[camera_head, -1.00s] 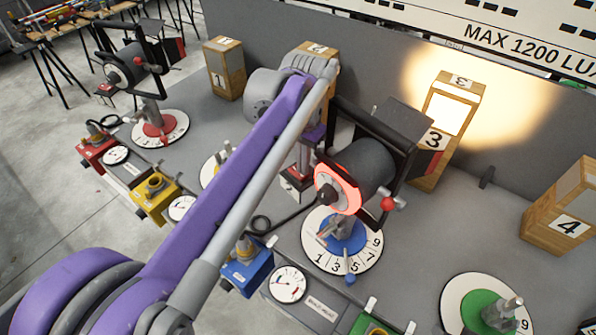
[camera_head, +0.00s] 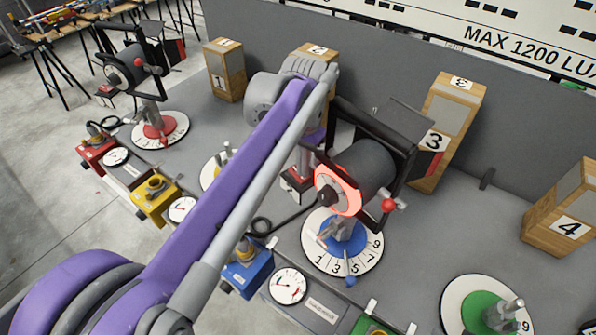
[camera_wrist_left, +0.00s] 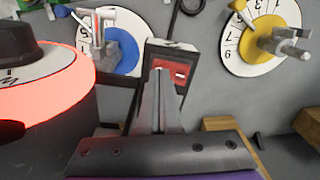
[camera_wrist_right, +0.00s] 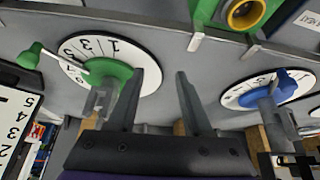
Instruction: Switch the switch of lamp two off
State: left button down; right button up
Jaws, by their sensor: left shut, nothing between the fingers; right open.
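The switch box (camera_head: 293,186) with a red rocker switch stands beside the lamp on the blue dial; its label is unreadable. In the left wrist view, the red switch (camera_wrist_left: 180,75) is right at the fingertips of my left gripper (camera_wrist_left: 163,75); contact cannot be told. That gripper is shut and empty. The lamp (camera_head: 365,172) on the blue dial (camera_head: 345,238) has a glowing red ring and faces block 3 (camera_head: 440,140), which is unlit. My right gripper (camera_wrist_right: 166,75) is open and empty near the green dial (camera_wrist_right: 110,72), outside the head view.
Another lamp (camera_head: 132,65) stands on a red dial at the left. Red (camera_head: 97,150), yellow (camera_head: 155,200) and blue (camera_head: 246,272) connector boxes line the table's front edge. Block 1 (camera_head: 225,75) and block 4 (camera_head: 560,212) stand farther back. A black cable runs near the blue box.

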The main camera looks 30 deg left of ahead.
pick_arm(q)
notch_tip(320, 180, up, 6)
jog(key=p, duration=0.3)
jog(key=shift+r, duration=0.15)
pick_arm(e)
jog(key=r, duration=0.1)
jog(key=w+r, duration=0.1)
jog(key=r, duration=0.1)
jog(key=w+r, duration=0.1)
jog(key=r, duration=0.1)
jog(key=shift+w, duration=0.2)
jog(key=shift+s, duration=0.1)
jog(key=shift+f, duration=0.1)
